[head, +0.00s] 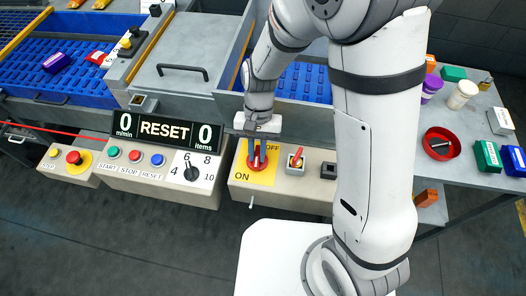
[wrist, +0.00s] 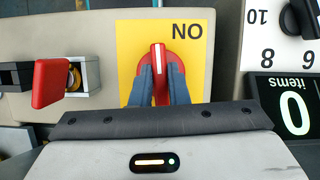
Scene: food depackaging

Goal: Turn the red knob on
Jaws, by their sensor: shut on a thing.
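The red knob (head: 257,163) sits on a yellow plate (head: 241,176) marked OFF at the upper right and ON at the lower left in the head view. In the wrist view the knob (wrist: 176,60) stands with its raised handle and white stripe upright in the picture, just left of the ON lettering. My gripper (head: 257,157) is over the plate with its fingers on either side of the handle. In the wrist view my gripper (wrist: 160,88) is shut on the handle, which hides its lower part.
A box with a red lever (head: 298,155) stands right of the plate; the lever (wrist: 52,84) also shows in the wrist view. A black dial (head: 192,173) and RESET display (head: 165,130) are to the left. An emergency-stop button (head: 74,157) is farther left.

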